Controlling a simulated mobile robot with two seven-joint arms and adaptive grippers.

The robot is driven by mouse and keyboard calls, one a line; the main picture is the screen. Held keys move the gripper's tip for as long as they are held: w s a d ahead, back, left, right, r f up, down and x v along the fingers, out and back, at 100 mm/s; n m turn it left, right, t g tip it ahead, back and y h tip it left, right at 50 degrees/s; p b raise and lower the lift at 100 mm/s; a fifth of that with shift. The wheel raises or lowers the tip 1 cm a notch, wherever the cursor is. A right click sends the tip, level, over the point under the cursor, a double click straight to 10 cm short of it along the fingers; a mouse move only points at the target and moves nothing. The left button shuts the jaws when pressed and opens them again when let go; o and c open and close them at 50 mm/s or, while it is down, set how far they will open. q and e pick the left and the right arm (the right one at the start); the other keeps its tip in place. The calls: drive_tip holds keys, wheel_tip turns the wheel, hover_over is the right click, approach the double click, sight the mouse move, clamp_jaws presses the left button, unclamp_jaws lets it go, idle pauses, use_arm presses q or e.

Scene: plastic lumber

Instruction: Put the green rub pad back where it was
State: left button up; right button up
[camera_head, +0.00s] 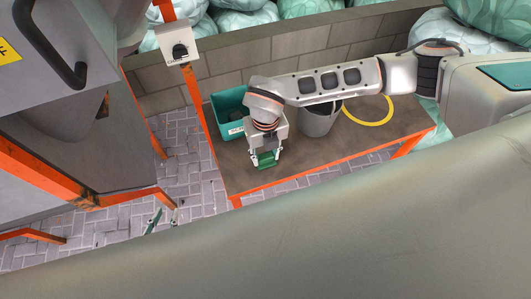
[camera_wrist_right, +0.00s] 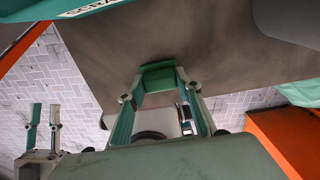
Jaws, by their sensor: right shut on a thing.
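The green rub pad (camera_head: 265,160) is held low over the brown tabletop, near its front left part. It also shows in the right wrist view (camera_wrist_right: 158,75) between the fingertips. My right gripper (camera_head: 266,153) is shut on the pad, with its fingers pointing down; whether the pad touches the tabletop I cannot tell. My left gripper (camera_head: 160,219) is over the paved floor left of the table, with its two fingers apart and nothing between them. It also shows at the left of the right wrist view (camera_wrist_right: 45,122).
The brown table (camera_head: 300,160) has an orange front edge. On it stand a teal bin (camera_head: 222,103) with a label, a grey bucket (camera_head: 318,124) and a yellow ring (camera_head: 371,112). A control box with a knob (camera_head: 178,42) is on an orange post. A block wall (camera_head: 200,78) runs behind.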

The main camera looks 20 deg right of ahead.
sight(266, 156)
drive_tip(key=o, duration=1)
drive_tip(key=shift+r, duration=0.15)
wheel_tip(266, 156, up, 12)
drive_tip(key=shift+f+b, duration=0.1)
drive_tip(key=shift+b, duration=0.2)
